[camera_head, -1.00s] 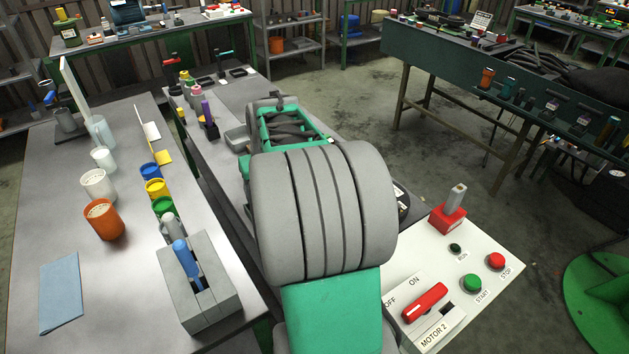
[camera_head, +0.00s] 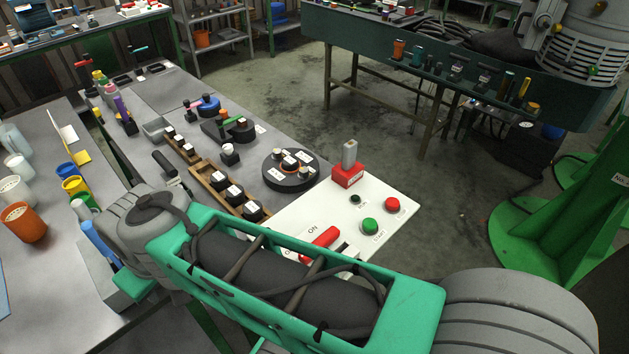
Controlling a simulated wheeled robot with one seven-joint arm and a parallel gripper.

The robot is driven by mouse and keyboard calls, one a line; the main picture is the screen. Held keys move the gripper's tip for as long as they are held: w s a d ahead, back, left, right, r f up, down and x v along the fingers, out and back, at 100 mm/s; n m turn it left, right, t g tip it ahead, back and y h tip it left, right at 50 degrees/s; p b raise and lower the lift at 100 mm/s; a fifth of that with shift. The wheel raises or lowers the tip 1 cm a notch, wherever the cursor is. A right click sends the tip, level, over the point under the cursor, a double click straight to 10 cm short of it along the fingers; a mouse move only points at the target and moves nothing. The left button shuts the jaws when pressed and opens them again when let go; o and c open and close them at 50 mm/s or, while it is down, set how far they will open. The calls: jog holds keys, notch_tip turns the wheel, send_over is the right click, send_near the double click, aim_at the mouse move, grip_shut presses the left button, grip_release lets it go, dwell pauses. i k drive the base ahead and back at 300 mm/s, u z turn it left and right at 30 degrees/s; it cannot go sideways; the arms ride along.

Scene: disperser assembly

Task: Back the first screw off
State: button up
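No screw can be made out for certain at this size. A round black plate (camera_head: 270,178) with several small parts on it lies on the bench by the white control panel. A wooden rack (camera_head: 204,171) holds several dark knob-like pieces with white labels. A dark assembly (camera_head: 212,128) with a green and red handle stands behind the plate. My arm, with its green link and grey joints, crosses the foreground. My gripper is not visible, so what it holds cannot be seen.
The white control panel (camera_head: 290,212) carries a red switch (camera_head: 322,240), a green button (camera_head: 370,227) and a red button (camera_head: 392,205). A red block (camera_head: 347,177) stands at its back edge. An orange cup (camera_head: 24,222) stands on the left bench. Open floor lies right of the panel.

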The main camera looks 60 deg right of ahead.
aim_at(304, 172)
jog(key=k, duration=0.5)
jog(key=u, duration=1.35)
jog(key=i, duration=0.8)
jog(key=z, duration=3.35)
